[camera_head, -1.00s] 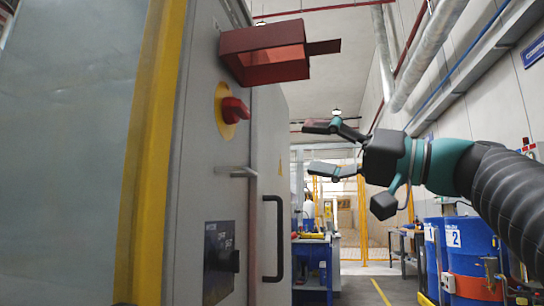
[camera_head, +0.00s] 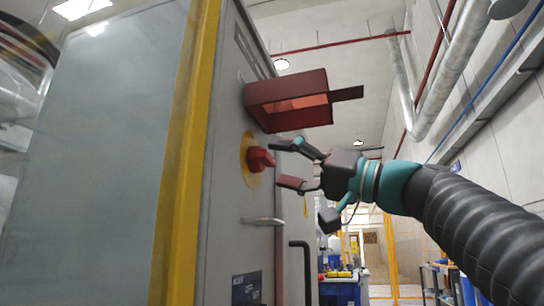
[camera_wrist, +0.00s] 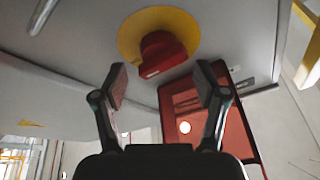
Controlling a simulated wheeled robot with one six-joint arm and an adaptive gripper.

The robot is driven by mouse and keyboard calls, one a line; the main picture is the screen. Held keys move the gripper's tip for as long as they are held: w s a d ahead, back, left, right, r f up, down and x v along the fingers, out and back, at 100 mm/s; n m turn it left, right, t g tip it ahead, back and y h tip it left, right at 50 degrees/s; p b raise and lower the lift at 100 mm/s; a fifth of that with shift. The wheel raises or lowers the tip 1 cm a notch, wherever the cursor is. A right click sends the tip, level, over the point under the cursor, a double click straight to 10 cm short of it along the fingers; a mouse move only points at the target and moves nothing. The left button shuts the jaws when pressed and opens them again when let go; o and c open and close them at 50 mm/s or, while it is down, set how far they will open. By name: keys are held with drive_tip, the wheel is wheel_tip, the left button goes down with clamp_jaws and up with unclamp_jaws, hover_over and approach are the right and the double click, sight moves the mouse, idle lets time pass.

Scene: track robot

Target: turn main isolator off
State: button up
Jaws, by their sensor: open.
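The main isolator is a red rotary knob (camera_head: 261,160) on a yellow round plate (camera_head: 249,168), set on the face of a grey cabinet (camera_head: 226,215). My gripper (camera_head: 283,163) is open and empty, just to the right of the knob, its fingers pointing at it. In the wrist view the knob (camera_wrist: 160,55) lies ahead of and between the open fingers (camera_wrist: 160,88), apart from them. A red box-like cover (camera_head: 290,102) stands out from the cabinet above the knob. It also shows in the wrist view (camera_wrist: 240,130), behind the right finger.
A metal handle (camera_head: 262,221) sticks out below the knob, and a black pull handle (camera_head: 307,270) stands lower on the cabinet. A yellow strip (camera_head: 185,150) runs along the cabinet's edge. Blue workshop furniture (camera_head: 342,288) and an open aisle lie behind.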

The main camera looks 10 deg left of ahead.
sight(271, 161)
drive_tip(key=shift+x, duration=1.5)
drive_tip(key=c, duration=0.8)
